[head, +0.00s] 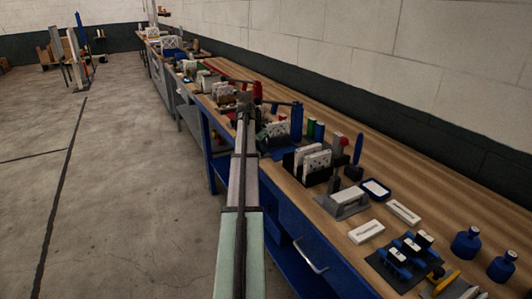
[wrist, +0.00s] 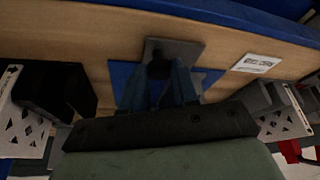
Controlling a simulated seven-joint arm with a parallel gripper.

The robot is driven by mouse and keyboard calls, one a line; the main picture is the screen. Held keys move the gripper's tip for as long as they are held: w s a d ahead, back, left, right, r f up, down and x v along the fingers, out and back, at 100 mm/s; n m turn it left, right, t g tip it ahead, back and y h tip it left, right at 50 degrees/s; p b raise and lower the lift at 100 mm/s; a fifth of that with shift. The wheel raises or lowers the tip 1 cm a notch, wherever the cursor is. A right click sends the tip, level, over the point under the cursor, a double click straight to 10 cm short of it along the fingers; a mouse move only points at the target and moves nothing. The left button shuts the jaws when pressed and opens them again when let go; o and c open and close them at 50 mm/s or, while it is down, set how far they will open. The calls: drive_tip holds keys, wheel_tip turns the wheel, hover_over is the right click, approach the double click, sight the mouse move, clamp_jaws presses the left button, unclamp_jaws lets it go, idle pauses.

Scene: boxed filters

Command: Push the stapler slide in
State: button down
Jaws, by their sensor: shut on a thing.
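In the wrist view, my gripper (wrist: 160,74) has two blue-grey fingers that come together on a small dark knob-like part. That part stands against a flat dark grey piece (wrist: 184,50), which lies over a blue mat (wrist: 208,78) on the wooden bench. I take the grey piece with its knob to be the stapler and its slide, but its outline is too dark to be sure. The fingers and the dark bar of my gripper hide much of it. In the head view, my arm reaches along the bench and its end is too small and cluttered to make out.
In the wrist view, a black holder (wrist: 80,85) stands left and a grey block with a white perforated plate (wrist: 285,122) right, both near my gripper. A white label (wrist: 257,63) lies on the bench. In the head view, blue bottles (head: 466,243) and a black tray stand nearer.

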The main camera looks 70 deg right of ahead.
drive_tip(key=shift+w+d, duration=0.85)
drive_tip(key=shift+d, duration=0.05)
drive_tip(key=c, duration=0.9)
unclamp_jaws()
drive_tip(key=shift+o, duration=0.2)
drive_tip(key=v, duration=1.4)
drive_tip(key=shift+w+f, duration=0.1)
